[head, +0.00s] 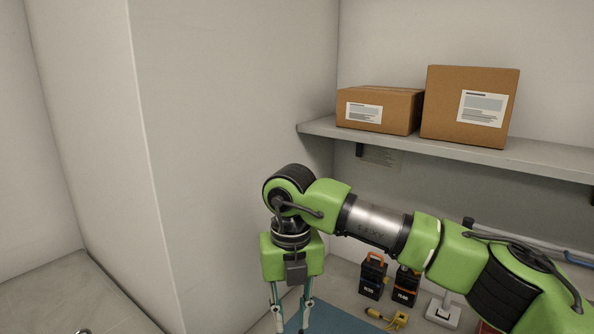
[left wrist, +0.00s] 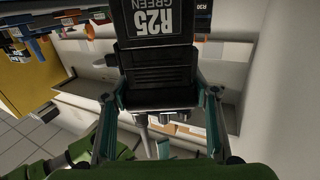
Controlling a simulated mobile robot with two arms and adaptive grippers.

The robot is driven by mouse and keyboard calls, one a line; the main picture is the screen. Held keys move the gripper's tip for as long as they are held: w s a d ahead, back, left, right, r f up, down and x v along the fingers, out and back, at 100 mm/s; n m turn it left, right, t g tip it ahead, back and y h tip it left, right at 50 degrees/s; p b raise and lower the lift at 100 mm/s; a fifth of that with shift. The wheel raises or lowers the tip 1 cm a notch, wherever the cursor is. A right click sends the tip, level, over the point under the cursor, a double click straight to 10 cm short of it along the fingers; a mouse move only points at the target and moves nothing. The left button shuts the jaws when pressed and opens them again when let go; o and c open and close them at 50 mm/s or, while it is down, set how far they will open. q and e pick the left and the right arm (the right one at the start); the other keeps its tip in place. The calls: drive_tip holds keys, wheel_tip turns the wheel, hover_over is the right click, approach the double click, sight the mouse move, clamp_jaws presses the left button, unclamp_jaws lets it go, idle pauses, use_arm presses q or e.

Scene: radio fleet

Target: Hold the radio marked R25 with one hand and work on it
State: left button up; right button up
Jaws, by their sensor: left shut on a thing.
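A black radio (left wrist: 155,75) marked R25 GREEN fills the upper middle of the left wrist view, with its antenna and knobs towards the bottom of the picture. My left gripper (left wrist: 162,100) is shut on the radio, one finger on each side of it. The left gripper and R25 are outside the head view. My right gripper (head: 291,322) points down at the bottom of the head view. Its two fingers are apart with nothing seen between them; the tips reach the lower picture edge. A blue mat (head: 335,320) lies below and beside it.
Two dark radios or cases (head: 373,278) with orange tops stand behind my right arm, near a yellow tool (head: 392,319) and a white-based stand (head: 443,311). A shelf (head: 440,150) above holds two cardboard boxes (head: 470,105). A wall (head: 220,150) rises close left of my right gripper.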

wheel_tip(320, 180, up, 8)
drive_tip(key=shift+f, duration=0.25)
use_arm(q)
drive_tip(key=o, duration=1.6)
drive_tip(key=shift+c, duration=0.2)
